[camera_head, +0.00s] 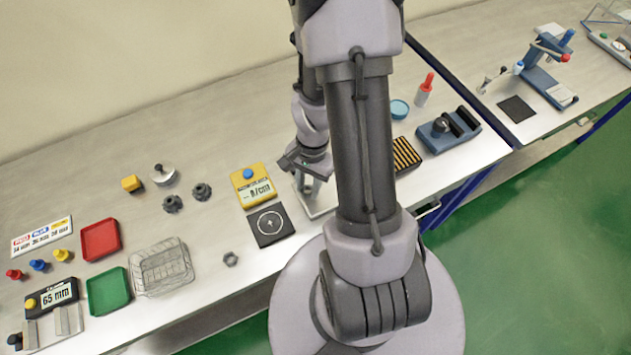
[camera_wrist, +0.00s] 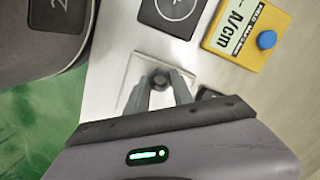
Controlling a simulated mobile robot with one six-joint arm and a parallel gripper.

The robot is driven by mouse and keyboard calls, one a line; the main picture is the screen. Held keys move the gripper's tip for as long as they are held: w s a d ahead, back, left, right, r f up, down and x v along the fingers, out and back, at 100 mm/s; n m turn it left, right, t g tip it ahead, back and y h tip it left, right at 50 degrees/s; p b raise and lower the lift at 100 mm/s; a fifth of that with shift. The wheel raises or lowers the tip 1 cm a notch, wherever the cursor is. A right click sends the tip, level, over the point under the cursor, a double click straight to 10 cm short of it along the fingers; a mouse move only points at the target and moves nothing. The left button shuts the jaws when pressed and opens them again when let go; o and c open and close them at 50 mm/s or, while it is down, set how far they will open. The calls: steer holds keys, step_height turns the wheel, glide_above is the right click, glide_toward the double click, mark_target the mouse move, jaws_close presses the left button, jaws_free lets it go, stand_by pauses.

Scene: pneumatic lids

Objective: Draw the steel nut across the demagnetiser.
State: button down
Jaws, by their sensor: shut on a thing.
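My gripper (camera_wrist: 160,82) is shut on a small dark, roughly hexagonal piece (camera_wrist: 160,77), which looks like the steel nut. The fingers hide its sides. In the head view my gripper (camera_head: 308,187) points down over a pale metal plate (camera_head: 321,207), and the held piece cannot be made out. The plate also shows under the piece in the wrist view (camera_wrist: 133,73); I cannot tell whether they touch. No label names the demagnetiser. A black-and-yellow striped block (camera_head: 407,155) and a blue device with black parts (camera_head: 449,133) stand right of my arm.
A yellow A/cm meter (camera_head: 251,184) and a black crosshair pad (camera_head: 270,224) lie left of the plate. A loose grey hex nut (camera_head: 231,259) lies near the front edge. A wire basket (camera_head: 161,268), red tray (camera_head: 101,240) and green tray (camera_head: 109,290) are farther left.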

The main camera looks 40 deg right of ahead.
steer(key=shift+w+a, duration=0.3)
steer(key=shift+a, duration=0.75)
steer(key=shift+w+a, duration=0.25)
steer(key=shift+a, duration=0.75)
steer(key=shift+w+a+r+p, duration=0.1)
steer(key=shift+a+r+p, duration=0.25)
steer(key=shift+r, duration=0.2)
steer(key=shift+w+a+r+p, duration=0.1)
steer(key=shift+a+r+p, duration=0.15)
steer(key=shift+r+p, duration=1.8)
steer(key=shift+r, duration=0.4)
